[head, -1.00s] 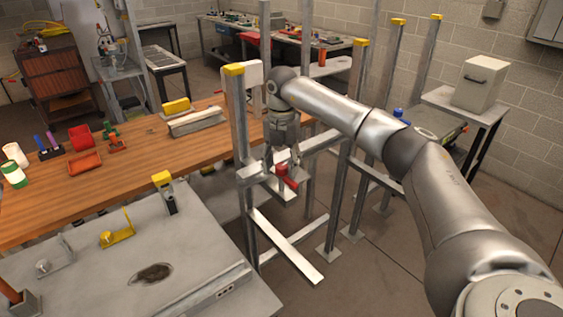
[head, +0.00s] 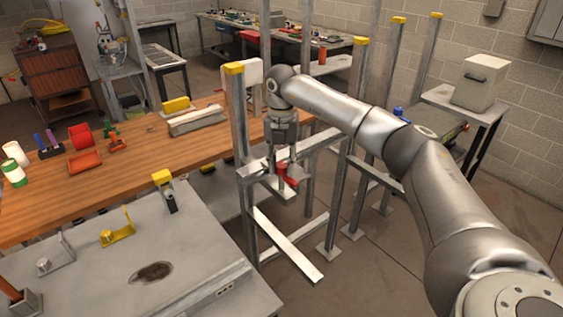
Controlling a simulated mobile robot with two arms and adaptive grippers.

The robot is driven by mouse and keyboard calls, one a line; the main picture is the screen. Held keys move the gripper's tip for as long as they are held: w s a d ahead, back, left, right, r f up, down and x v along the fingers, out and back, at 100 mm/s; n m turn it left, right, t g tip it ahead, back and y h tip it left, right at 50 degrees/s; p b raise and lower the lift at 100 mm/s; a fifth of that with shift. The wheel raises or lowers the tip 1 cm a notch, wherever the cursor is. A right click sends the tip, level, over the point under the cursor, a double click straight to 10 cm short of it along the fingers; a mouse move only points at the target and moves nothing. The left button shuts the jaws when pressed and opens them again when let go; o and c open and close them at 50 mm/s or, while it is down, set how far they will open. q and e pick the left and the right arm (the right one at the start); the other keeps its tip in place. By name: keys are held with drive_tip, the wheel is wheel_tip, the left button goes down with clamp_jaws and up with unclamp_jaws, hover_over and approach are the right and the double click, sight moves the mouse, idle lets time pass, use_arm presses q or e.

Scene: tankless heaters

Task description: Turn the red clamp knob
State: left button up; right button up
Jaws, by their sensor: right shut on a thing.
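The red clamp knob (head: 290,182) sits on the grey metal frame (head: 243,172) at the middle of the head view. Part of it is hidden by the fingers around it. My right gripper (head: 282,166) reaches down from above, its fingers shut on the red knob. My left gripper is not in view.
Upright posts with yellow caps (head: 234,69) stand close around my right arm. A wooden bench (head: 130,160) with red trays and bottles is at left. A grey metal table (head: 190,270) with yellow and grey brackets is at front left. A white box (head: 481,84) stands at right.

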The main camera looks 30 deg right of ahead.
drive_tip(key=n, duration=2.1)
drive_tip(key=shift+d+n, duration=0.1)
drive_tip(key=shift+n, duration=0.2)
drive_tip(key=n, duration=0.4)
drive_tip(key=shift+r+n, duration=0.1)
drive_tip(key=shift+n, duration=0.2)
drive_tip(key=n, duration=0.4)
drive_tip(key=shift+w, duration=0.1)
drive_tip(key=shift+n, duration=2)
